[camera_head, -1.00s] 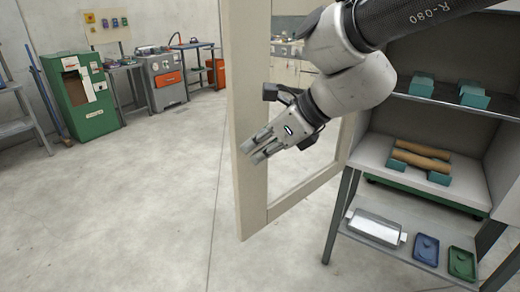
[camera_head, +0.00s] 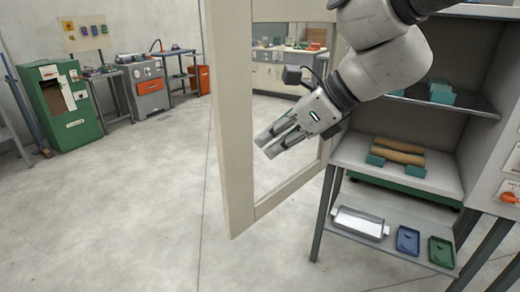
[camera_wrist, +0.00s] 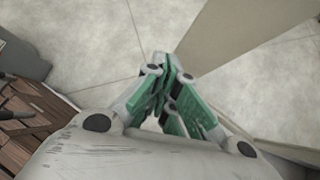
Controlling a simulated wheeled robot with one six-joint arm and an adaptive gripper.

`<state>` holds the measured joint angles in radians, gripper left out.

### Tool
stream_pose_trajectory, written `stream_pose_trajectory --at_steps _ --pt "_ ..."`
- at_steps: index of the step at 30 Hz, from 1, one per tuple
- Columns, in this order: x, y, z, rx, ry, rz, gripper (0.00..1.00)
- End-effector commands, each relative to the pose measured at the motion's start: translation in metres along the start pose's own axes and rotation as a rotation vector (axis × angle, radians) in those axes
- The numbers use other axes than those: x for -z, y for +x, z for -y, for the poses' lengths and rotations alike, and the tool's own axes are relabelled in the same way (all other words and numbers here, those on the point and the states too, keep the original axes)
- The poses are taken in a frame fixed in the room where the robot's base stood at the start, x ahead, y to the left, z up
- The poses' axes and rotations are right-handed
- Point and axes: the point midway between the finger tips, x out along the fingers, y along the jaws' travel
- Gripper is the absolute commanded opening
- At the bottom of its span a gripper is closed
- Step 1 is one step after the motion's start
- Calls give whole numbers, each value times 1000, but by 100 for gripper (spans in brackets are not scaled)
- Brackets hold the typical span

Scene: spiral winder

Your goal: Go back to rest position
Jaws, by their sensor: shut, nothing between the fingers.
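My gripper (camera_head: 270,146) is shut and empty in the head view. It points down and to the left, in front of the cabinet's open framed door (camera_head: 235,130). In the wrist view the green-padded fingers of my gripper (camera_wrist: 168,62) meet above the floor, with nothing between them. A beige upright strip, likely the door's edge (camera_wrist: 222,40), shows beside them on the right. I cannot tell whether the fingers touch the door.
The cabinet (camera_head: 455,130) at right holds brown rolls (camera_head: 400,150) on teal holders. Its lower shelf carries a metal tray (camera_head: 360,222), a blue tray (camera_head: 408,240) and a green tray (camera_head: 442,250). A green machine (camera_head: 62,105) stands far left. The floor (camera_head: 120,210) at left is clear.

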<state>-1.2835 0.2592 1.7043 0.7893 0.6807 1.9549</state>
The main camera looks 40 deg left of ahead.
Motion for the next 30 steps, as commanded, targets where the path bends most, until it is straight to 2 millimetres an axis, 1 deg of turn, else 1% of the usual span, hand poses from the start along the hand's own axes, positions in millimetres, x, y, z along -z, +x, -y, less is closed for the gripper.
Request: stream_pose_trajectory --at_steps 1,3,6,10,17,20,22,23,26,27,28,29,30 --pt "-1 -9 -2 2 -1 2 0" --pt "-1 -20 -6 1 -1 1 0" --pt "-2 -30 -9 1 -1 1 0" --pt "-1 -36 -11 0 0 0 0" --pt "-1 -37 -11 0 -17 -1 0" --pt "-1 -37 -12 -4 -113 -2 0" --pt "3 -37 -13 -14 -258 -16 0" --pt "8 -37 -14 -23 -337 -30 0" --pt "48 -34 -24 -93 -650 -114 0" --pt "65 -39 -30 -127 -789 -146 0" --pt "79 -46 -33 -152 -890 -168 0" --pt "94 -57 -33 -172 -985 -192 0" --pt "117 -75 -30 -198 -1106 -225 0"
